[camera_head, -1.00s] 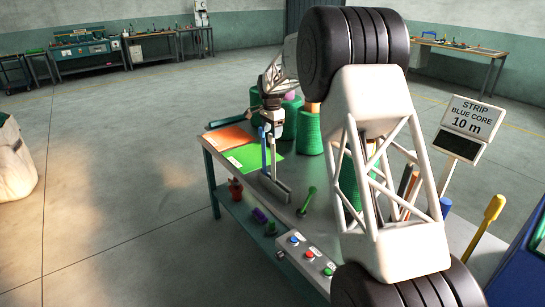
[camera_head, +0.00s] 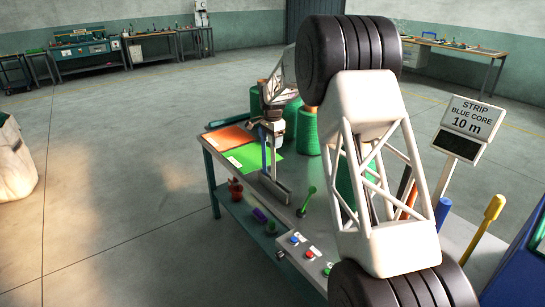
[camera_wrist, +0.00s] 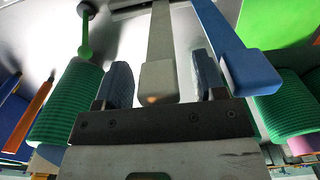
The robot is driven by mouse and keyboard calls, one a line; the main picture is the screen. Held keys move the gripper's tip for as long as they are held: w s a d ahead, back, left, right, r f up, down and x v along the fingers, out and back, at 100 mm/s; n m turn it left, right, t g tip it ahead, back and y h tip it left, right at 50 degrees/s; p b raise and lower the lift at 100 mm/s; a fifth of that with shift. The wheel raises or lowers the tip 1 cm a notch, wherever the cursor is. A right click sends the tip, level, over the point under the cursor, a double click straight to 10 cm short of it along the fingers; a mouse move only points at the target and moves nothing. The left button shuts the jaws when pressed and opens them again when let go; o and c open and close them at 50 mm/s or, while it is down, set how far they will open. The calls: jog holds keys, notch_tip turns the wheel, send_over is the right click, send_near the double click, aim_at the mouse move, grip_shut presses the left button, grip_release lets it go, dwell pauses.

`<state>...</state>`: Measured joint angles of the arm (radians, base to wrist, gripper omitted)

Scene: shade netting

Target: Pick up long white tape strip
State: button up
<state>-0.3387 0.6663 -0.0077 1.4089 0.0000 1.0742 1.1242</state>
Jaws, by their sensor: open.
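My gripper (camera_wrist: 162,70) is open over the workbench, its two dark fingers apart. A long pale grey bar or strip (camera_wrist: 160,35) with a blocky near end runs between the fingers in the wrist view, and I see no grip on it. A blue bar (camera_wrist: 225,35) with a blue block lies just right of the right finger. In the head view my gripper (camera_head: 272,128) is small, near the blue upright piece and a grey bar (camera_head: 276,188) at the bench's left edge. I cannot make out for certain which piece is the long white tape strip.
Green ribbed spools (camera_wrist: 68,100) stand on both sides of my gripper. A green sheet (camera_head: 257,157) and an orange sheet (camera_head: 230,138) lie at the bench's far left. A green spoon-like tool (camera_head: 307,199) and a button box (camera_head: 305,252) are nearer. My own arm hides much of the right.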

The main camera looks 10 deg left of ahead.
grip_shut()
jog(key=shift+r, duration=0.2)
notch_tip(320, 180, up, 28)
jog(key=shift+f, duration=0.15)
dwell(0.7)
dwell(0.6)
jog(key=shift+r, duration=1.3)
